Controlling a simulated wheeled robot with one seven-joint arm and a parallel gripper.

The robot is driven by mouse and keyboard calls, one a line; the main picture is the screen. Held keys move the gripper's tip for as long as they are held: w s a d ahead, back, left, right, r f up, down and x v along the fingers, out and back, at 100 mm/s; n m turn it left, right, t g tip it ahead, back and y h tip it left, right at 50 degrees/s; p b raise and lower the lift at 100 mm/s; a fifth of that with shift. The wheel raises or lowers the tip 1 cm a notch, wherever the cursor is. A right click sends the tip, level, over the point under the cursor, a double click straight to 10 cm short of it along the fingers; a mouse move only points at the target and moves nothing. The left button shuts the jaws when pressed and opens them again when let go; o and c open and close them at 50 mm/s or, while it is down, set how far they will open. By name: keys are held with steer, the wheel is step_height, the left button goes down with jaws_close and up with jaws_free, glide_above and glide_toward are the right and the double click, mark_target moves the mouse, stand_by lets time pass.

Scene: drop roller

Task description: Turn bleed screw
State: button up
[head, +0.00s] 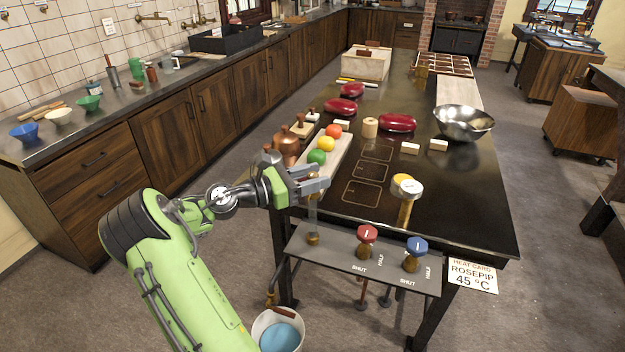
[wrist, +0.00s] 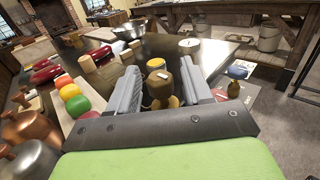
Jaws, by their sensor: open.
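My gripper (head: 316,184) is open above the left end of a grey panel (head: 335,262) at the table's front edge. Its two grey fingers also show in the wrist view (wrist: 160,78). Between them is a brass knob with a white mark on top (wrist: 159,86), which looks like the bleed screw. I cannot tell whether either finger touches it. In the head view the fingers mostly hide the knob, and a clear tube stands below them on a brass base (head: 313,239). Red (head: 367,234) and blue (head: 416,246) valve knobs stand on the panel, with SHUT and HALF labels.
A round white dial (head: 411,189) stands on a brass post right of my gripper. Colored balls (head: 326,144) and copper vessels (head: 287,146) are close behind and left. A bucket (head: 257,325) is on the floor below. A heat card (head: 472,275) hangs at the right.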

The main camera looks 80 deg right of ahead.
jaws_close()
